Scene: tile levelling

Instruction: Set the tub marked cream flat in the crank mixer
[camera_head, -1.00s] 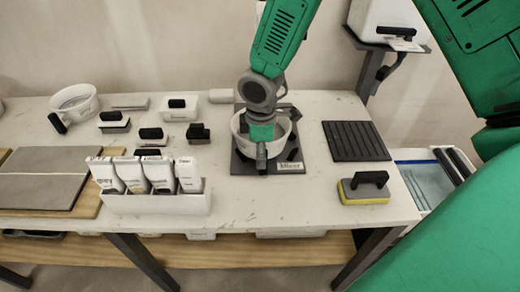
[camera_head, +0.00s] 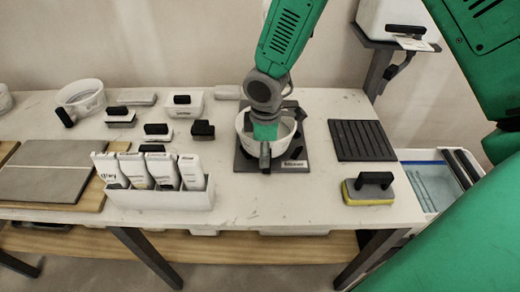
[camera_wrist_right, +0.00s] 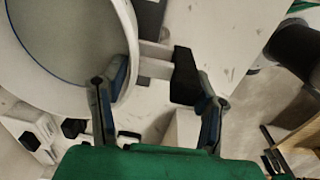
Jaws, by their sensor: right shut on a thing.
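A white tub (camera_head: 243,128) sits on the dark base of the crank mixer (camera_head: 243,163), which has a small label at its front. It looks about level, but I cannot tell whether it rests fully flat. No cream marking is readable on it. My right gripper (camera_head: 265,146) reaches down into the tub area from above and hides part of it. My left gripper is not in view.
A white holder (camera_head: 160,200) with several packets stands left of the mixer. A ribbed black plate (camera_head: 362,140) and a yellow sponge float (camera_head: 370,190) are right. Another white tub (camera_head: 82,97) and several small black-handled blocks are at the back left. Grey tiles (camera_head: 45,170) lie far left.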

